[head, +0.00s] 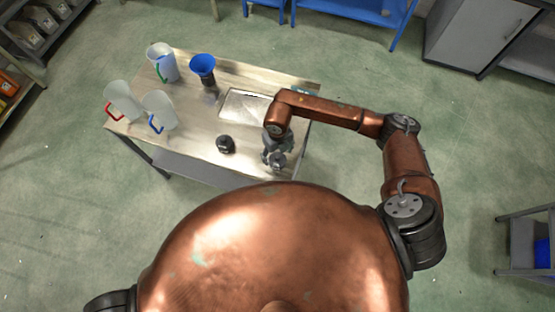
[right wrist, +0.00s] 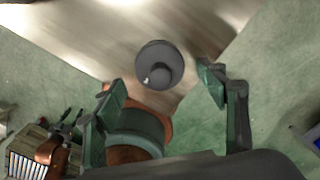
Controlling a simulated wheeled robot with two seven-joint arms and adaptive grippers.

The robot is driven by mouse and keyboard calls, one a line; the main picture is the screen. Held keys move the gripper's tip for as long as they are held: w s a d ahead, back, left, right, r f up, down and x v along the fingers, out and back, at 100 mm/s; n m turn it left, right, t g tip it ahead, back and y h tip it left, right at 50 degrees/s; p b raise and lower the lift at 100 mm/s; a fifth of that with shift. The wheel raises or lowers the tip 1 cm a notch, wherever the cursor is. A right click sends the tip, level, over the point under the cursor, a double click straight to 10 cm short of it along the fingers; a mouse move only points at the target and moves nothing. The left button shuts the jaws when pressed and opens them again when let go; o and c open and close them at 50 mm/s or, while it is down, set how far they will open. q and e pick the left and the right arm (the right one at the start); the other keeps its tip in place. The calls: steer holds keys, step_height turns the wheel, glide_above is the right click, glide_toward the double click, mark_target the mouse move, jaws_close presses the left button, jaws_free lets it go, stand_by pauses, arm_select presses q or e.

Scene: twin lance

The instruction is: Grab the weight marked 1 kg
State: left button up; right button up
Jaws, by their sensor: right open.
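A dark grey round weight (right wrist: 160,66) with a knob on top stands upright near a corner of the table (right wrist: 60,35) in the right wrist view. My right gripper (right wrist: 161,90) is open above it, with its fingers apart on either side of the picture and not touching it. In the head view my right gripper (head: 275,153) hangs over the table's front right part. A black weight (head: 225,144) stands to its left near the front edge. I cannot read a mark on either weight. My left gripper is out of view.
The table (head: 195,130) holds a shallow metal tray (head: 245,106), a blue funnel (head: 202,65) on a dark stand, and pitchers with green (head: 162,62), red (head: 122,100) and blue (head: 160,110) handles. Bare tabletop lies left of the black weight. Blue shelving (head: 350,12) stands behind.

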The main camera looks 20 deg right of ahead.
step_height(320, 180, down, 2)
steer(key=shift+f, duration=0.15)
steer(key=shift+c, duration=0.4)
